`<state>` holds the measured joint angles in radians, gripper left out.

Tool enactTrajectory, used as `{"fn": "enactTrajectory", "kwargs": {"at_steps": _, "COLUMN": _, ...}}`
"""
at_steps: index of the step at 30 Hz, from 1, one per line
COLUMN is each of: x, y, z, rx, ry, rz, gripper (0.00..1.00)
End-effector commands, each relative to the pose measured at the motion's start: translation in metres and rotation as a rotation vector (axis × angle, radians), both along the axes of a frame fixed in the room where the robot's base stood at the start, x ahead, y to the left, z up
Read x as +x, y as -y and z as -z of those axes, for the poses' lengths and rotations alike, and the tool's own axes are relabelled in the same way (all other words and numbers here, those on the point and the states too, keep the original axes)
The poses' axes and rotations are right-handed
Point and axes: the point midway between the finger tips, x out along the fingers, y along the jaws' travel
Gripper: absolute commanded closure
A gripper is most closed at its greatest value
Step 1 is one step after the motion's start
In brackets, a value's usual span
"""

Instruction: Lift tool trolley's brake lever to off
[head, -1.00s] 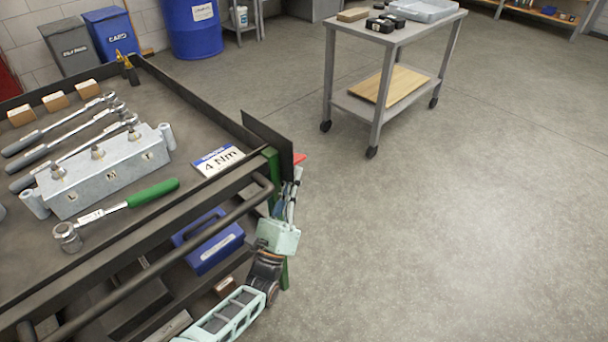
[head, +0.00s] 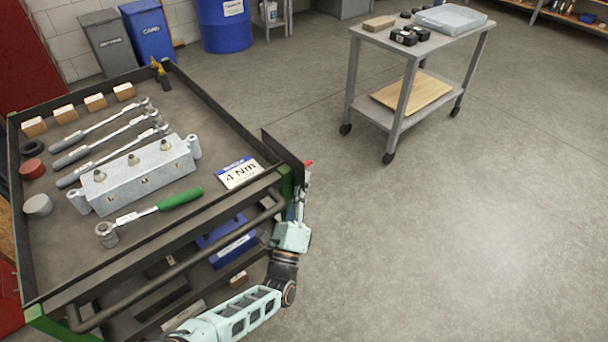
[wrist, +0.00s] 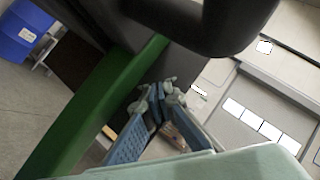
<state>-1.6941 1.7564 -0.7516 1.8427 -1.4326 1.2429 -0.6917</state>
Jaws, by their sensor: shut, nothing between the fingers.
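The tool trolley (head: 90,276) fills the left of the head view, with a dark top and green corner posts. A small red tip (head: 308,163), perhaps the brake lever's end, shows beside the dark plate at its right corner. The rest of that part is hidden by the plate and my gripper. My gripper (head: 303,180) is upright just outside this corner, right below the red tip; contact cannot be told. In the wrist view the blue-grey fingers (wrist: 164,90) meet beside the green post (wrist: 95,105), under a dark bar. No red lever is clear there.
The trolley's push handle (head: 180,270) runs along the near side, above my forearm. On top lie wrenches, a metal block (head: 137,178) and a 4 Nm card (head: 240,172). A grey cart (head: 397,130) stands at the back. The floor at right is clear.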

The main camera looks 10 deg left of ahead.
Motion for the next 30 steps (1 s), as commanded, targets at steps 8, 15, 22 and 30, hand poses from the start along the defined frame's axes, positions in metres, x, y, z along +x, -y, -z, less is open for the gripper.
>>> {"fn": "enactTrajectory", "kwargs": {"at_steps": 8, "x": 0.001, "y": -0.002, "z": -0.005, "rx": -0.057, "ry": -0.045, "rz": -0.001, "gripper": 1.00}}
{"fn": "enactTrajectory", "kwargs": {"at_steps": 15, "x": 0.001, "y": -0.002, "z": -0.004, "rx": -0.067, "ry": -0.054, "rz": -0.001, "gripper": 1.00}}
{"fn": "enactTrajectory", "kwargs": {"at_steps": 22, "x": 0.001, "y": -0.002, "z": -0.004, "rx": -0.067, "ry": -0.053, "rz": 0.000, "gripper": 1.00}}
{"fn": "enactTrajectory", "kwargs": {"at_steps": 30, "x": 0.001, "y": 0.003, "z": 0.005, "rx": -0.068, "ry": -0.053, "rz": 0.002, "gripper": 1.00}}
